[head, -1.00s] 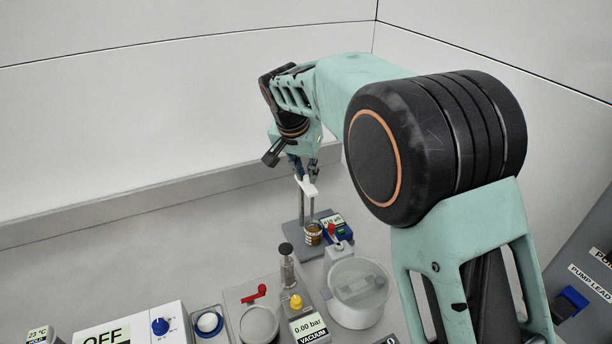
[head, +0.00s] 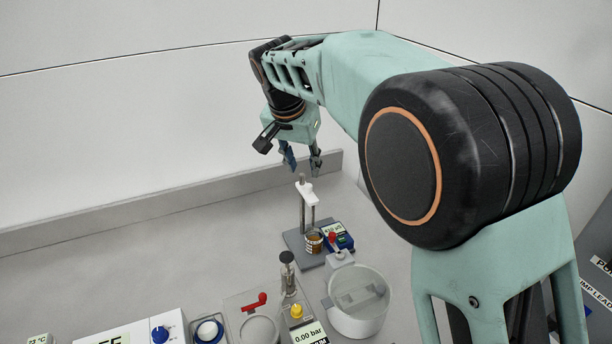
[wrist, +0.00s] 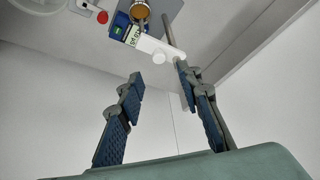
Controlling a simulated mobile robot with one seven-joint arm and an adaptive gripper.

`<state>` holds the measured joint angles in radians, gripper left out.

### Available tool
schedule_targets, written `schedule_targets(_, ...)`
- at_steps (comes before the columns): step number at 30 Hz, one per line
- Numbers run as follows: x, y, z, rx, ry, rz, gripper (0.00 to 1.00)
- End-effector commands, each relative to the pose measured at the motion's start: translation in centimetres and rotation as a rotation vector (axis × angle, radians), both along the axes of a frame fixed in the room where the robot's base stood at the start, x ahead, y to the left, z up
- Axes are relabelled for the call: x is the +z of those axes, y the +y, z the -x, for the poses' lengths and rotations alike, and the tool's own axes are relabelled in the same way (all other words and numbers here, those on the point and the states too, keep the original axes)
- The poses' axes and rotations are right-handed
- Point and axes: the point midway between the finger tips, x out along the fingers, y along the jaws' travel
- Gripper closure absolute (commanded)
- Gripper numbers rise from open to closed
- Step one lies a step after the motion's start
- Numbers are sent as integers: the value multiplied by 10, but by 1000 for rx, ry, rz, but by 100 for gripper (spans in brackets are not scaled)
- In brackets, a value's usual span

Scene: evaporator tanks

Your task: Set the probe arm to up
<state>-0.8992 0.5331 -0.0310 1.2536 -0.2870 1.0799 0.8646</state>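The probe arm (head: 306,190) is a small white bar near the top of an upright metal post on a grey stand (head: 293,244). A short length of post shows above it. In the wrist view the white probe arm (wrist: 152,46) lies beyond the fingertips, with a round white knob on it. My gripper (head: 302,161) is open and empty, just above the probe arm and apart from it. Its blue-padded fingers are spread wide in the wrist view (wrist: 159,74). A jar of brown liquid (head: 314,241) stands on the stand's base, below the arm.
A blue meter (head: 340,237) with a green display sits right of the jar. Nearer are a clear round vessel (head: 358,302), a vacuum gauge (head: 306,336), a red-handled valve (head: 255,301) and a white unit with a blue knob (head: 160,334). The wall stands close behind.

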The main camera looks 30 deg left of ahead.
Motion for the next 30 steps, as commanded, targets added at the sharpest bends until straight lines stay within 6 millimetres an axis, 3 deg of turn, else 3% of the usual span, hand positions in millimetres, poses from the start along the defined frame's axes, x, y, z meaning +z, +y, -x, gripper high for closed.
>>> schedule_targets(3, 23, -1, 9, 1, -2, -2, 67)
schedule_targets(9, 45, -2, 19, 0, 0, 0, 67)
schedule_targets(27, 50, -3, 21, 0, 1, 1, 67)
schedule_targets(30, 57, -14, 16, -19, -9, 11, 67)
